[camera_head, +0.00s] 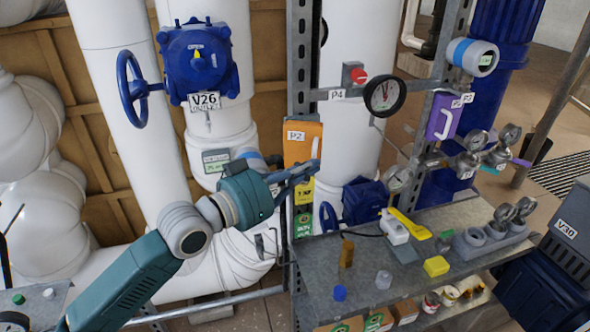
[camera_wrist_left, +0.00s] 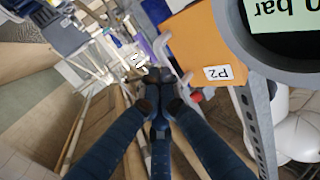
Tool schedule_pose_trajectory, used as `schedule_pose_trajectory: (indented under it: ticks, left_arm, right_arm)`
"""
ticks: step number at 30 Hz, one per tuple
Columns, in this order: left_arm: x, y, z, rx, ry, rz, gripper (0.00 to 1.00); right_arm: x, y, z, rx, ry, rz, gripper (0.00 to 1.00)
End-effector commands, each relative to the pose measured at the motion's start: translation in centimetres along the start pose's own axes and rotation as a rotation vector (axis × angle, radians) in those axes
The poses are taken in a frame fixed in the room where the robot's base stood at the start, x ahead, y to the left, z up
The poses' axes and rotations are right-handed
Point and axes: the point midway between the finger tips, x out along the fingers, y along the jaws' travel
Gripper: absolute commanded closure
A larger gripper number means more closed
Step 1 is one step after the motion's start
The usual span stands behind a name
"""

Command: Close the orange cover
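The orange cover (camera_head: 302,148) is an upright panel labelled P2, with a pale handle (camera_head: 315,147) near its right edge. It hangs on the metal post in the middle of the head view. It also shows at the upper right of the left wrist view (camera_wrist_left: 203,42), with its grey handle (camera_wrist_left: 170,52) on the left side. My left gripper (camera_head: 306,173) is just below the handle, over the cover's lower part. In the left wrist view its dark fingertips (camera_wrist_left: 155,80) are together, with nothing seen between them, beside the handle. My right gripper is not in view.
The metal post (camera_head: 300,50) stands directly behind the cover. A purple P3 box (camera_head: 444,117), gauge (camera_head: 384,96) and red button (camera_head: 358,76) are to its right. A cluttered metal table (camera_head: 330,268) lies below right. The blue V26 valve (camera_head: 197,62) is up left.

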Motion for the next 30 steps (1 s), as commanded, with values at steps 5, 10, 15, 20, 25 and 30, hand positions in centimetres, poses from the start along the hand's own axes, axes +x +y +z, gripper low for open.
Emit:
schedule_pose_trajectory:
  ticks: [5, 10, 15, 20, 25, 30]
  left_arm:
    - [1.7, 0.8, -0.1, 0.000, 0.002, 0.014, 1.00]
    - [3.1, 1.0, -0.1, 0.001, 0.001, 0.015, 1.00]
    - [4.2, 0.9, -0.1, 0.001, 0.001, 0.014, 1.00]
    - [4.9, 0.9, -0.1, 0.001, 0.000, 0.014, 1.00]
    - [5.3, 0.8, -0.1, 0.000, 0.000, 0.014, 1.00]
    - [5.4, 0.8, -0.1, 0.000, 0.000, 0.014, 1.00]
  right_arm:
    - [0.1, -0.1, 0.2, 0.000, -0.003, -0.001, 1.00]
    - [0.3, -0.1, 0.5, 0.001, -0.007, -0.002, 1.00]
    - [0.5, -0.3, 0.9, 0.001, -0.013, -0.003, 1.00]
    - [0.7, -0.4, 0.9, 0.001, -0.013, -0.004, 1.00]
    - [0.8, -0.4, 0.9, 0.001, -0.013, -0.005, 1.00]
    - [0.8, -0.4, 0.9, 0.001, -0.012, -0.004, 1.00]
